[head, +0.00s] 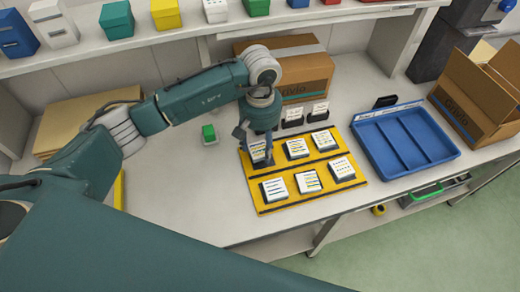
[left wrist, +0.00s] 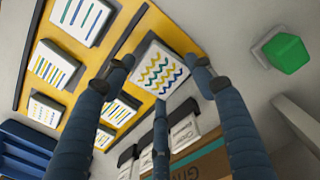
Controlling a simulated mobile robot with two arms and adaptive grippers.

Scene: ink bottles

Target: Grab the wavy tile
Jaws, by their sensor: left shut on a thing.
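The wavy tile (left wrist: 160,70), white with green, yellow and blue zigzag lines, is between the fingers of my left gripper (left wrist: 160,64) in the left wrist view. In the head view my left gripper (head: 257,146) points down at the back left corner of the yellow board (head: 343,149), shut on this tile. Its fingers partly hide the tile (head: 258,152) there. I cannot tell whether the tile is lifted off the board. Several other patterned white tiles sit on the board, among them one at back middle (head: 297,147) and one at front left (head: 274,189). My right gripper is not in view.
A blue divided tray (head: 366,146) stands right of the board, with an open cardboard box (head: 470,105) beyond. Another cardboard box (head: 300,75) and small white cards (head: 320,111) stand behind. A green block (head: 209,131) sits left. The front left counter is clear.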

